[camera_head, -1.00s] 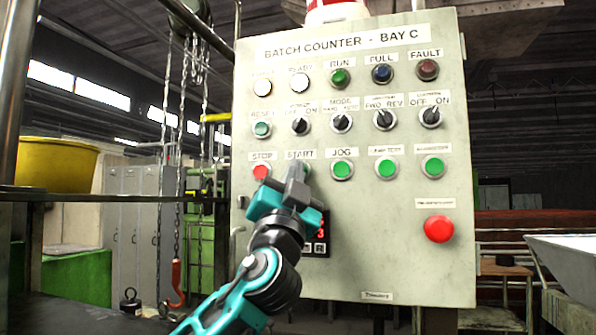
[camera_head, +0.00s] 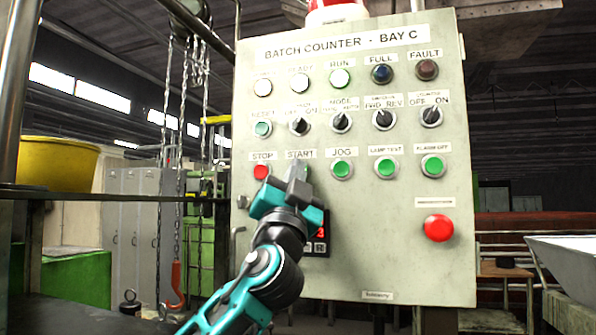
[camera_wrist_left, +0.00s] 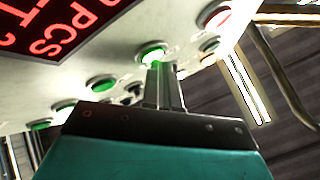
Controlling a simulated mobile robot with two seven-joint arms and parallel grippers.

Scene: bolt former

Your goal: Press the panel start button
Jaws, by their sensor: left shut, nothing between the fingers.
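The panel (camera_head: 390,270) is a grey box labelled "BATCH COUNTER - BAY C". The START label sits above the start button (camera_head: 307,172), a green button mostly hidden behind my left gripper (camera_head: 297,174). In the left wrist view the start button (camera_wrist_left: 152,51) glows green right at the tips of my left gripper (camera_wrist_left: 160,68). The fingers are shut and empty; whether they touch the button I cannot tell. The RUN lamp (camera_head: 340,78) on the top row is brightly lit. My right gripper is in neither view.
The red STOP button (camera_head: 261,172) is just left of START, and the green JOG button (camera_head: 342,169) just right. A large red button (camera_head: 438,228) is at the lower right. A red-digit display (camera_head: 320,233) is partly behind my gripper. A chain hook (camera_head: 177,285) hangs left.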

